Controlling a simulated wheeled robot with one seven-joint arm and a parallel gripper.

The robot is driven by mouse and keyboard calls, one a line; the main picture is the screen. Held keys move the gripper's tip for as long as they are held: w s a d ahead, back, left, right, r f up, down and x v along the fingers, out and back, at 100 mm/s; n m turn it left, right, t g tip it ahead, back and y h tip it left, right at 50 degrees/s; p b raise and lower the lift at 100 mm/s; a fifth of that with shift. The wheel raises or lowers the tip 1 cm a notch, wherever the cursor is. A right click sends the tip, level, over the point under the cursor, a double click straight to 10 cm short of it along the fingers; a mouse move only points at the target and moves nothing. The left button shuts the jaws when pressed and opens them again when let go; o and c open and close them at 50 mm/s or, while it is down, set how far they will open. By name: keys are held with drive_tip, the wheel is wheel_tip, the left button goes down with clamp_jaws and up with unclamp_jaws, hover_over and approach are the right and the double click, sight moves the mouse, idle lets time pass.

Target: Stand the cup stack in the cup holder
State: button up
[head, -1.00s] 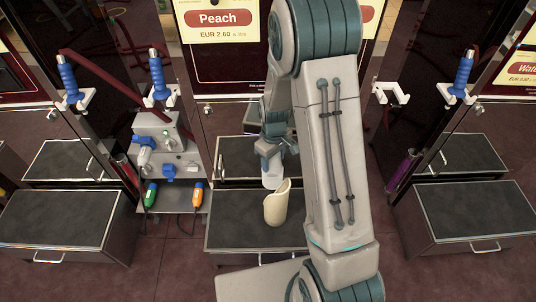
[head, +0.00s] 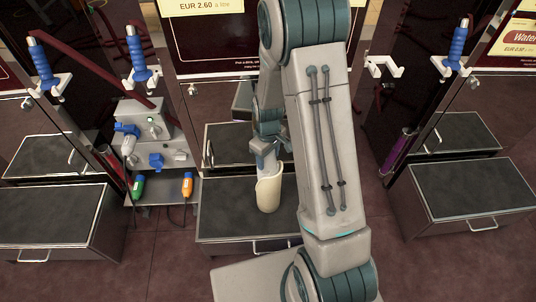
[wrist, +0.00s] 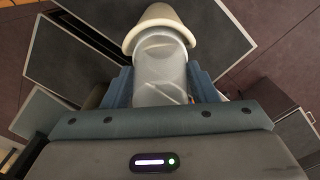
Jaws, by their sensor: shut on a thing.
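The cup stack (wrist: 160,75) is clear, pale plastic and sits between the blue fingers of my gripper (wrist: 163,88) in the wrist view. My gripper (head: 265,158) is shut on it, just above the cup holder. The cup holder (head: 268,192) is a cream tube with a slanted open top, standing on a dark-topped step. In the wrist view the holder's rim (wrist: 158,12) curves around the far end of the stack. That end appears to be within the holder's mouth; how deep is hidden. In the head view the holder's wall hides most of the stack.
The dark-topped step (head: 230,222) carries the holder. Blue-handled nozzles hang on the cabinets. My arm hides the step's right part.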

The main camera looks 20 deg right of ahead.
drive_tip(key=shift+f+b, duration=1.3)
drive_tip(key=shift+f, duration=0.7)
drive_tip(key=o, duration=1.4)
wheel_tip(320, 180, up, 14)
drive_tip(key=p, duration=0.3)
drive_tip(key=shift+s, duration=0.1)
drive_tip(key=shift+f, duration=0.1)
